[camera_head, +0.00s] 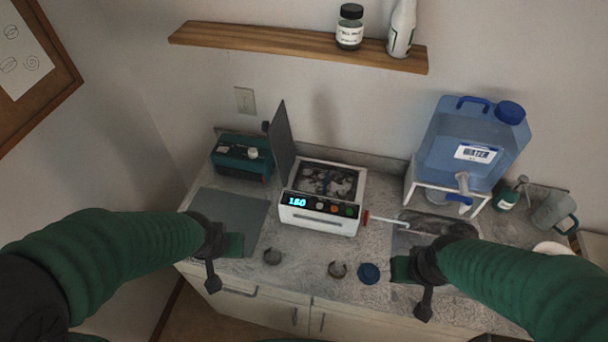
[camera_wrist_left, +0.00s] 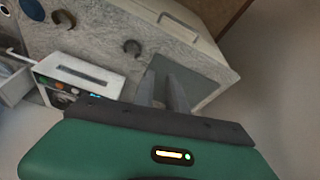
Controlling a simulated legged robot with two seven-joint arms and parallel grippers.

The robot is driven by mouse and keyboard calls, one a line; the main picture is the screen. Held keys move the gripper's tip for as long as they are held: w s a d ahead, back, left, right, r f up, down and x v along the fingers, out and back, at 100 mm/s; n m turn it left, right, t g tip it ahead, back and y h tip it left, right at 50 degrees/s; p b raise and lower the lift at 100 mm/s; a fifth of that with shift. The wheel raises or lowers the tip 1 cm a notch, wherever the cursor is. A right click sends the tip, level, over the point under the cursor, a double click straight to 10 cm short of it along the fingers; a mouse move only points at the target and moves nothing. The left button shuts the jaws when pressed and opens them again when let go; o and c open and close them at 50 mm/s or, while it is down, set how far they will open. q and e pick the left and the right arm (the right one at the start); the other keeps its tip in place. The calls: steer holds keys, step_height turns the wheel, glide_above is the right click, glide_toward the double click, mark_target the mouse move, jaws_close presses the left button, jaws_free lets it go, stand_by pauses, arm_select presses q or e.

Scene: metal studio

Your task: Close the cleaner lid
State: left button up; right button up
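The cleaner (camera_head: 318,213) is a white box with a lit blue display and coloured buttons on its front, in the middle of the counter. Its basin is open at the top. The dark grey lid (camera_head: 282,145) stands nearly upright along the cleaner's left side. My left gripper (camera_head: 234,245) is over the grey mat, left of and in front of the cleaner, apart from the lid. In the left wrist view its two grey fingers (camera_wrist_left: 165,85) show a gap with nothing between them. My right gripper (camera_head: 400,268) is over the counter's front right; its fingers cannot be made out.
A teal box (camera_head: 242,157) stands behind the left mat (camera_head: 215,205). A blue water jug (camera_head: 470,140) on a white stand is at the right, behind the sink. Two dark rings (camera_head: 272,257) and a blue cap (camera_head: 369,273) lie near the front edge. A wooden shelf (camera_head: 290,40) hangs above.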

mark_target(277, 145)
arm_select(q)
steer(key=w+a+n+t, duration=0.1)
steer(key=w, duration=0.3)
steer(key=w+a+n+t, duration=0.2)
steer(key=w, duration=0.2)
steer(key=w+a+n+t+b, duration=0.1)
steer(key=w+n, duration=0.1)
steer(key=w, duration=0.2)
steer(key=shift+a+f+t, duration=0.1)
steer(key=shift+a+t, duration=0.15)
steer(key=shift+t, duration=0.05)
jaws_close()
steer(key=w+a+r+n+t+h, duration=0.2)
steer(key=w+r+n+t+h, duration=0.45)
steer(key=w+n+t, duration=0.3)
steer(key=w+d+r+p, duration=0.1)
steer(key=w+d+p, duration=0.3)
steer(key=w+d, duration=0.3)
steer(key=shift+x, duration=1.15)
steer(key=shift+w+n+g, duration=0.1)
steer(key=shift+n+g, duration=0.15)
